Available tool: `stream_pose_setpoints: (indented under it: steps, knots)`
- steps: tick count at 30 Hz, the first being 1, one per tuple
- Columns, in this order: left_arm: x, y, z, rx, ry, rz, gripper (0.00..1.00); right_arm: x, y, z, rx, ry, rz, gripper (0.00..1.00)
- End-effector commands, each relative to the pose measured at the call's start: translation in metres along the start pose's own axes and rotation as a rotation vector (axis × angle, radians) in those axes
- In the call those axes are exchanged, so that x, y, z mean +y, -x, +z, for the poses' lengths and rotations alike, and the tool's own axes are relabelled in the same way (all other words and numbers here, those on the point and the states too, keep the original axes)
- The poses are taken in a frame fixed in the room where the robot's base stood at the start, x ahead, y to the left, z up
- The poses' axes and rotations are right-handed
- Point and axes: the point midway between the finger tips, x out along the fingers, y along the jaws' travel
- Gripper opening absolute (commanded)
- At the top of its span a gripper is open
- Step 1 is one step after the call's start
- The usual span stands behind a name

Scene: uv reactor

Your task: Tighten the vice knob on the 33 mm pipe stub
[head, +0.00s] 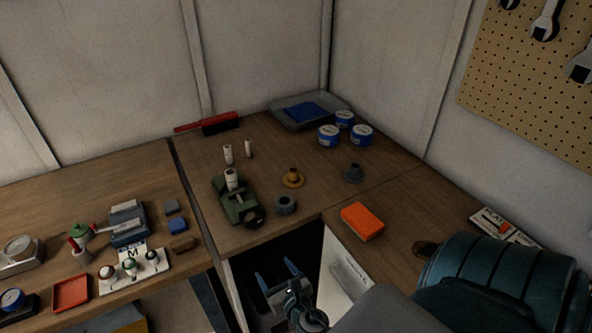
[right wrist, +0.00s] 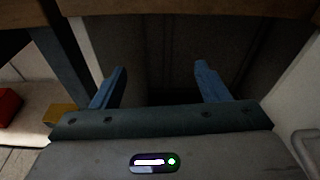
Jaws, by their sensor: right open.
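The green vice (head: 236,200) sits near the front edge of the corner bench in the head view. A white pipe stub (head: 231,179) stands upright at its back end. The dark round vice knob (head: 252,216) is at its front end, facing the bench edge. My right gripper (head: 278,274) is open and empty, below the bench top and in front of the opening under it, apart from the vice. Its two blue fingers stand wide apart in the right wrist view (right wrist: 160,88), with nothing between them. My left gripper is not in view.
A grey ring-shaped part (head: 285,205) stands close right of the knob. A brass flanged part (head: 293,178), a dark flanged part (head: 353,173) and an orange block (head: 362,221) lie further right. Two white stubs (head: 228,154) stand behind the vice. The bench edge (right wrist: 190,8) is above my fingers.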

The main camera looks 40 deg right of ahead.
Motion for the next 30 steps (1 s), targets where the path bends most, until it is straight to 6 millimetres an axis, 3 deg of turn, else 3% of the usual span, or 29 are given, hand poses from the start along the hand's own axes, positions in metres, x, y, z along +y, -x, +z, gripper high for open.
stream_pose_setpoints:
  steps: [14,30]
  knots:
    - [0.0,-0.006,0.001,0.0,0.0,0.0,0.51,0.001,-0.002,-0.097,0.188,-0.383,-0.025,0.69]
    - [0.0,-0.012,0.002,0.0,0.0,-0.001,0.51,-0.002,0.014,-0.203,0.384,-0.815,-0.144,0.69]
